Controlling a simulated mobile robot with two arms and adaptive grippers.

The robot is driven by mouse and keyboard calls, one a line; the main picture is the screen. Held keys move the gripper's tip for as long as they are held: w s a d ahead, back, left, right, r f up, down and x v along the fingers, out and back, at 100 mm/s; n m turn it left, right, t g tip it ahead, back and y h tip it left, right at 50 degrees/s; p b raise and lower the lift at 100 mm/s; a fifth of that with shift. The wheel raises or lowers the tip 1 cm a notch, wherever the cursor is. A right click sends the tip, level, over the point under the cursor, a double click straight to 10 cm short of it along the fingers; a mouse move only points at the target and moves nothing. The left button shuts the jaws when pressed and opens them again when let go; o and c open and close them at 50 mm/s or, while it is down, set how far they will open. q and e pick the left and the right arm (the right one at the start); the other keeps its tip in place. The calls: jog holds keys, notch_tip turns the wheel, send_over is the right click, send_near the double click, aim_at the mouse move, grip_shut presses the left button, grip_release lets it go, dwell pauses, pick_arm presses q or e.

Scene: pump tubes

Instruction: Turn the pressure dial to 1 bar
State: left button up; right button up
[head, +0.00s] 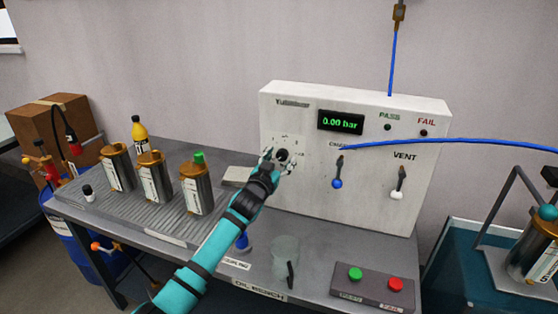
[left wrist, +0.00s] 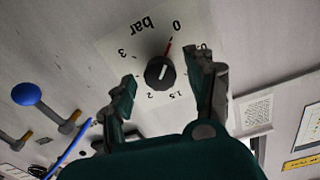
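The pressure dial (left wrist: 160,73) is a round black knob on the pale front of the test panel (head: 350,215). In the left wrist view its scale appears upside down with "bar", 0, 1.5, 2 and 3 readable, and a red mark runs from the knob toward 0. My left gripper (left wrist: 165,95) is open, its two fingers on either side of the knob with visible gaps. In the head view the left gripper (head: 280,158) is in front of the dial and partly covers it. The display (head: 341,122) reads 0.00 bar. My right gripper is not in view.
The panel also carries a blue-knobbed lever (head: 337,182) and a white-knobbed vent lever (head: 398,193). A blue hose (head: 450,142) runs off to the right. Several metal canisters (head: 196,192) stand on the ribbed mat at left. A clear beaker (head: 285,257) and a button box (head: 372,287) sit in front.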

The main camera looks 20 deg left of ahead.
pick_arm(q)
jog(key=c, duration=1)
jog(key=shift+m, duration=0.3)
jog(key=shift+m+p, duration=0.6)
jog(key=shift+m, duration=0.4)
jog(key=m+p, duration=0.1)
jog(key=m, duration=0.4)
jog(key=shift+p, duration=0.35)
jog(key=m+p, duration=0.1)
jog(key=m, duration=0.4)
jog(key=shift+m, duration=0.3)
jog(key=shift+m+y+p, duration=0.3)
jog(key=shift+m+p, duration=0.25)
jog(key=shift+m, duration=1.55)
